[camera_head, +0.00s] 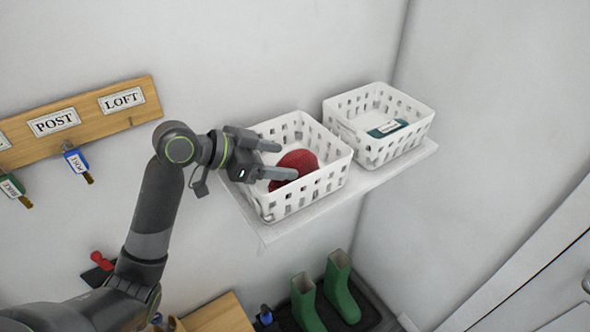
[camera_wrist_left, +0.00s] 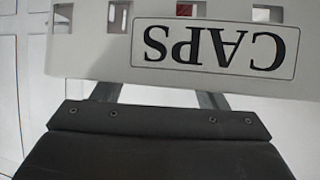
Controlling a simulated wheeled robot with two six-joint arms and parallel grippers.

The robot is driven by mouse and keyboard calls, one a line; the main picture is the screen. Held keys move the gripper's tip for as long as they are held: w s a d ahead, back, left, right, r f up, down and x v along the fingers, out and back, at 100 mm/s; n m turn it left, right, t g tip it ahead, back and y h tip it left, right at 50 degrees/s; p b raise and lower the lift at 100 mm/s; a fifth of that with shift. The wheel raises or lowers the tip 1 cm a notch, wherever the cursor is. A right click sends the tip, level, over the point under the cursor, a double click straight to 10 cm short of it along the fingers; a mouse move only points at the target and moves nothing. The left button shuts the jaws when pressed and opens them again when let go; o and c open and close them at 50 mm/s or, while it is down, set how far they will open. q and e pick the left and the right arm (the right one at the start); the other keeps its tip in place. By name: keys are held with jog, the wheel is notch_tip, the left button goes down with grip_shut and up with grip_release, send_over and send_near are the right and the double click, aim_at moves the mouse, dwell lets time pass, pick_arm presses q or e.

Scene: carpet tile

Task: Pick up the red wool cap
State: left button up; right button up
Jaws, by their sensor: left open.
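The red wool cap (camera_head: 297,167) lies inside the left white basket (camera_head: 318,186) on the wall shelf. My left gripper (camera_head: 282,160) is open at that basket's left side, its fingers reaching over the basket in the head view, with the cap beyond and partly behind the lower finger. The fingers do not hold the cap. In the left wrist view the basket wall (camera_wrist_left: 100,55) carries a label reading CAPS, upside down, and a bit of red shows through a slot. The fingers (camera_wrist_left: 155,95) run toward that wall, and their tips are hidden there. My right gripper is not in view.
A second white basket (camera_head: 365,149) with a dark green labelled item (camera_head: 388,128) stands to the right on the same shelf (camera_head: 385,178). A wooden key board (camera_head: 88,119) with hanging tagged keys is on the left wall. Green boots (camera_head: 340,287) stand below.

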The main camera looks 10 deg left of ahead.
pick_arm(q)
jog(key=shift+x, duration=1.15)
jog(key=c, duration=1.1)
